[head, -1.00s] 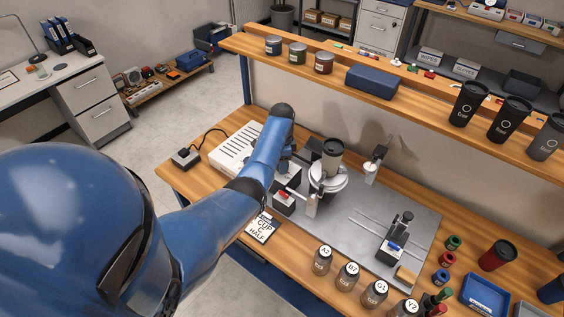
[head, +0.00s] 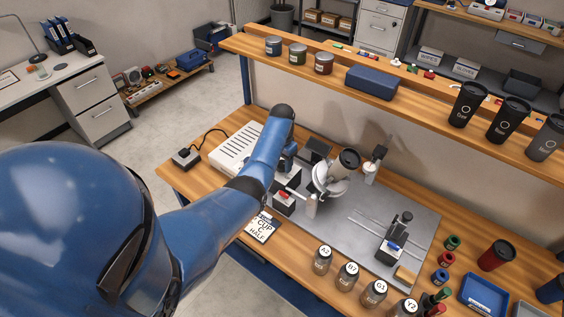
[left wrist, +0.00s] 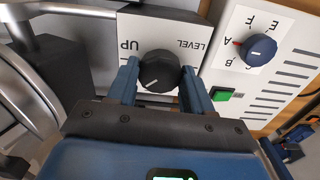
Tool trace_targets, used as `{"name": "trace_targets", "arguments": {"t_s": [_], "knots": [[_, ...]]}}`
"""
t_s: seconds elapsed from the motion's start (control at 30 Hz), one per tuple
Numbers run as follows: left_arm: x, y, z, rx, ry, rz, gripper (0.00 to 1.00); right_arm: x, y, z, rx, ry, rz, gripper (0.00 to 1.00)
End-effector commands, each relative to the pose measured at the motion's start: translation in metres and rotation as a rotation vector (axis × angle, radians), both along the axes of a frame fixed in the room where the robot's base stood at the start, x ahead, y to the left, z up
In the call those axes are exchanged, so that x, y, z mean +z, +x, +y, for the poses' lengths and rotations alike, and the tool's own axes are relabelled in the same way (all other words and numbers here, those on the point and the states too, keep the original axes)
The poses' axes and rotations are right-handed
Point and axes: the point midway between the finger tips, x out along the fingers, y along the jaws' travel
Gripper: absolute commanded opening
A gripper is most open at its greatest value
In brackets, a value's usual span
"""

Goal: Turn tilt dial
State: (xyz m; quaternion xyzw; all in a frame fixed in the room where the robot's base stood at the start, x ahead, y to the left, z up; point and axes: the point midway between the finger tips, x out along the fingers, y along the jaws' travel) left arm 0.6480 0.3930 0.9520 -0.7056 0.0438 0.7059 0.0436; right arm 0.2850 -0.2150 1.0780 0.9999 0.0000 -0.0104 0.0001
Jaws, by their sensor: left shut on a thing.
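The tilt dial (left wrist: 158,72) is a round black knob with a white pointer line, on a white plate lettered LEVEL and UP in the left wrist view. My left gripper (left wrist: 157,83) has its blue fingers on either side of the dial, shut on it. In the head view my left arm hides the dial and most of the gripper. The cup holder (head: 323,182) is a silver cradle, tilted to the right. A dark cup (head: 346,163) sits in it, leaning right. My right gripper is not in view.
A white control box (head: 238,148) stands behind my arm; the left wrist view shows its blue selector knob (left wrist: 261,46) and green button (left wrist: 221,94). Several labelled bottles (head: 347,274) line the front edge. A small sliding fixture (head: 398,236) stands on the grey plate.

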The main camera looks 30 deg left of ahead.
Motion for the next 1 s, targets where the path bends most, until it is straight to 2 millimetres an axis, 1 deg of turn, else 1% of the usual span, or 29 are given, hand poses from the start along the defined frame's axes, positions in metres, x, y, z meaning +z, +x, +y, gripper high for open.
{"name": "trace_targets", "arguments": {"t_s": [0.6,0.8,1.0], "knots": [[0.0012,0.0008,0.0003,0.567,0.001,-0.003,0.20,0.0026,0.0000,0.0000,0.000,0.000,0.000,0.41],[0.0013,0.0009,0.0004,0.703,0.001,-0.003,0.20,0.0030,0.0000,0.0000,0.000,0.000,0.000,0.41],[0.0014,0.0010,0.0005,0.788,0.001,-0.003,0.20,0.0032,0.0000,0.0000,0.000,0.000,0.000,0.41]]}}
